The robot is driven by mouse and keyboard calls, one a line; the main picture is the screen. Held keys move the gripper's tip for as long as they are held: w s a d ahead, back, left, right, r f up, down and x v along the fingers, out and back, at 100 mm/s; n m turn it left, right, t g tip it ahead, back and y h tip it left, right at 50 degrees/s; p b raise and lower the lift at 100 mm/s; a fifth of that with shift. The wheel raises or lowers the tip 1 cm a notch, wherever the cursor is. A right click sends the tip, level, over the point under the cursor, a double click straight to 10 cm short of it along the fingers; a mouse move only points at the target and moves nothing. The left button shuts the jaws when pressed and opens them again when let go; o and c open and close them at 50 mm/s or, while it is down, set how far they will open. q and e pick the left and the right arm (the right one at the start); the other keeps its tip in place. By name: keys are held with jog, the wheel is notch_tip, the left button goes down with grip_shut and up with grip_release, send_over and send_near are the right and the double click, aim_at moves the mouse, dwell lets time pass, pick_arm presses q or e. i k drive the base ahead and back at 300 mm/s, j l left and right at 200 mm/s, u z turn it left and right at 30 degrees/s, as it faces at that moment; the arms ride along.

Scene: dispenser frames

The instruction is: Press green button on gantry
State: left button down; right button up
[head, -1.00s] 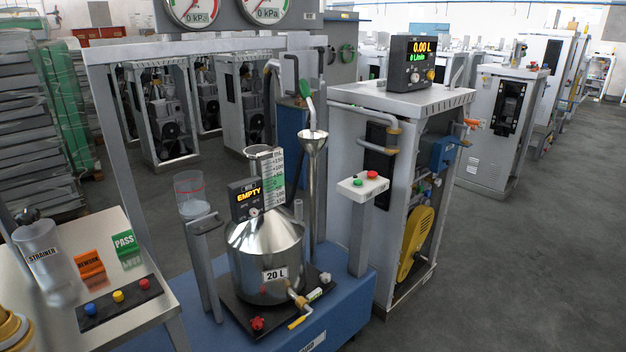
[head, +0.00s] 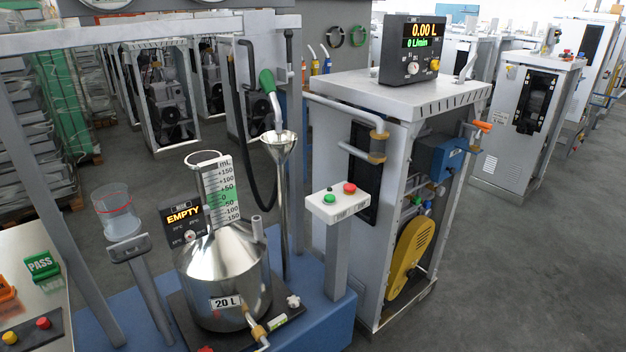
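The green button (head: 330,199) sits on a white control box (head: 338,207) at the top of a grey post (head: 337,256). A red button (head: 349,188) is beside it, to its right. The post stands on the blue platform (head: 318,328), in front of the grey dispenser cabinet (head: 362,205). A grey gantry frame (head: 180,29) spans the platform behind the steel vessel. Neither of my grippers shows in the head view.
A table (head: 35,245) is at the left edge. Grey floor (head: 500,270) is open at right.

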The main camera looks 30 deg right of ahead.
aim_at(329, 198)
jog(key=i+l, duration=0.1)
jog(key=l, duration=0.85)
jog(key=i+l+u, duration=0.15)
jog(key=l, duration=1.7)
jog(key=i+u, duration=0.05)
jog(key=i, duration=0.05)
